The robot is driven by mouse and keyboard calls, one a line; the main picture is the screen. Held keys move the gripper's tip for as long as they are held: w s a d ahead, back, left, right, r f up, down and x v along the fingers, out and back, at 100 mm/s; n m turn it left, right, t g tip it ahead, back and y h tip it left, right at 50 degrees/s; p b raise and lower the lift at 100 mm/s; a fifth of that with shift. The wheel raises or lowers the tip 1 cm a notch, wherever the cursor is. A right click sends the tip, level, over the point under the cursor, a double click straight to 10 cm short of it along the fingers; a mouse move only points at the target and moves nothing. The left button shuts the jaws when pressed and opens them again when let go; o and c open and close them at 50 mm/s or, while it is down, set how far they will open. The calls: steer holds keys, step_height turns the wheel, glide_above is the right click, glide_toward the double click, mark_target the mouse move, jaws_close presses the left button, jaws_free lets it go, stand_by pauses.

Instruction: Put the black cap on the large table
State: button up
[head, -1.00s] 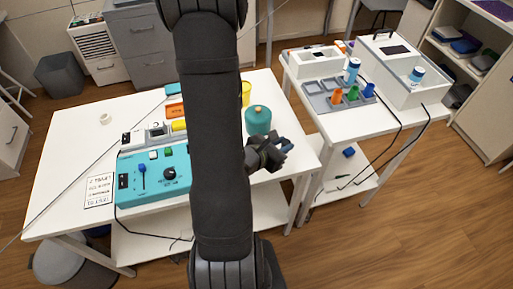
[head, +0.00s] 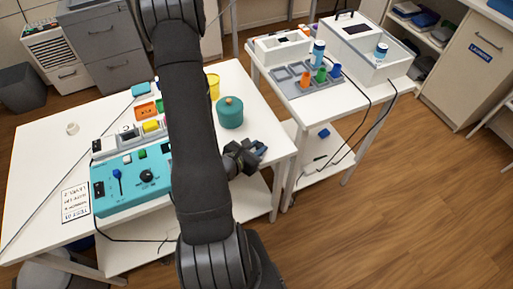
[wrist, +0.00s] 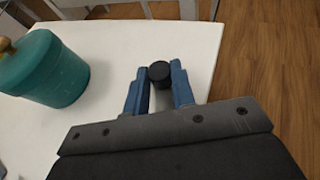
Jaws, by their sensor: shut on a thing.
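The black cap (wrist: 159,75) is a small dark cylinder between the blue fingertips of my gripper (wrist: 160,68) in the wrist view. My gripper is shut on it. In the head view my gripper (head: 262,150) is at the right front corner of the large white table (head: 45,150), right of the teal canister. The cap cannot be made out there. In the wrist view the white tabletop (wrist: 115,45) shows behind the cap. I cannot tell whether the cap touches it.
The teal canister (head: 230,114) with an orange knob stands close to my gripper. A teal control box (head: 110,207) and several coloured blocks are farther left. A smaller white table (head: 318,107) at the right holds boxes, a grey tray and bottles. The large table's left part is mostly clear.

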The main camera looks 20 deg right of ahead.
steer(key=shift+f, duration=0.25)
steer(key=o, duration=1)
steer(key=shift+c, duration=0.2)
steer(key=shift+r, duration=0.15)
steer(key=v, duration=1.2)
steer(key=shift+s+d, duration=0.1)
steer(key=shift+x, duration=5.65)
